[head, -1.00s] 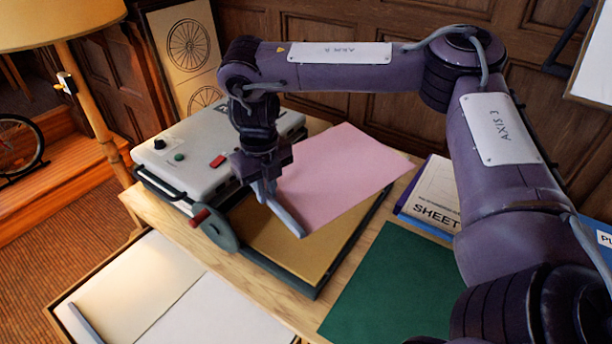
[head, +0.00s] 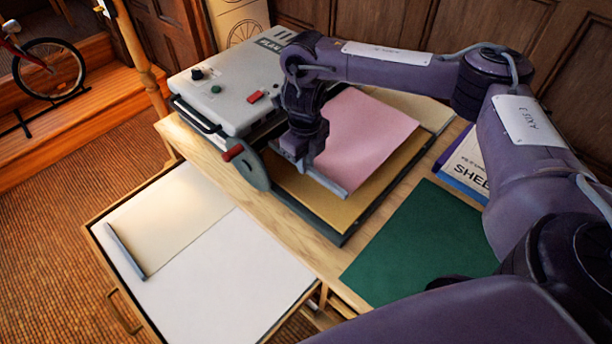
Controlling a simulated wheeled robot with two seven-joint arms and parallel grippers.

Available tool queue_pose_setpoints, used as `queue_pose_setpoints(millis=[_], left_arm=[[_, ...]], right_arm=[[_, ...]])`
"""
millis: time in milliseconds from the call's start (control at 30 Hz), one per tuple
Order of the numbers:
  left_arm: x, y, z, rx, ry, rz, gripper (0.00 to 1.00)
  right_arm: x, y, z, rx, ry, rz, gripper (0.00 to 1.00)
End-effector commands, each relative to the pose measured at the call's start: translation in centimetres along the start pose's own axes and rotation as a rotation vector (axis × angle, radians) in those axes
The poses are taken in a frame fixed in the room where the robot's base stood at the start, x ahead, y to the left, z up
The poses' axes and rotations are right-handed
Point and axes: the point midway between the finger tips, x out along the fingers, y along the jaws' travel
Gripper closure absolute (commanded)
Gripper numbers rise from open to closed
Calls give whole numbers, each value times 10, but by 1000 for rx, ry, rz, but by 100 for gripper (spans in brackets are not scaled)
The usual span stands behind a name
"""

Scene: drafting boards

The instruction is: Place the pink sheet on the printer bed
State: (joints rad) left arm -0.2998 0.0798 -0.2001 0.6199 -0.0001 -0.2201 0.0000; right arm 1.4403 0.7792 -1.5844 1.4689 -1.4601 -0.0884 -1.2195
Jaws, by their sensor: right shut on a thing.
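The pink sheet (head: 372,138) is a flat, pale pink rectangle. It lies over the printer bed, a tan panel (head: 322,205) in a dark frame, and covers much of its far part. A tan strip of the bed shows along the near and right sides. My right gripper (head: 322,176) is shut on the near edge of the pink sheet, low over the bed. I cannot tell whether the sheet touches the bed all over. The arm hides the sheet's left part. My left gripper is not in view.
A green mat (head: 425,245) lies at the right, near a labelled sheet packet (head: 465,165). An open drawer (head: 120,290) with pale sheets is at the lower left.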

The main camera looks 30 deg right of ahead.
Motion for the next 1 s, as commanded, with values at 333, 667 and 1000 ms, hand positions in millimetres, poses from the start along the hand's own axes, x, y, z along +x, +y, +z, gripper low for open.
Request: queue_pose_setpoints(millis=[333, 667, 1000], left_arm=[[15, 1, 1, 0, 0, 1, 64], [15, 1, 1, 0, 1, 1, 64], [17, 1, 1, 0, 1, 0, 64]], right_arm=[[42, 1, 0, 0, 1, 1, 100], [48, 0, 1, 0, -2, -1, 100], [50, 1, 1, 0, -1, 0, 65]])
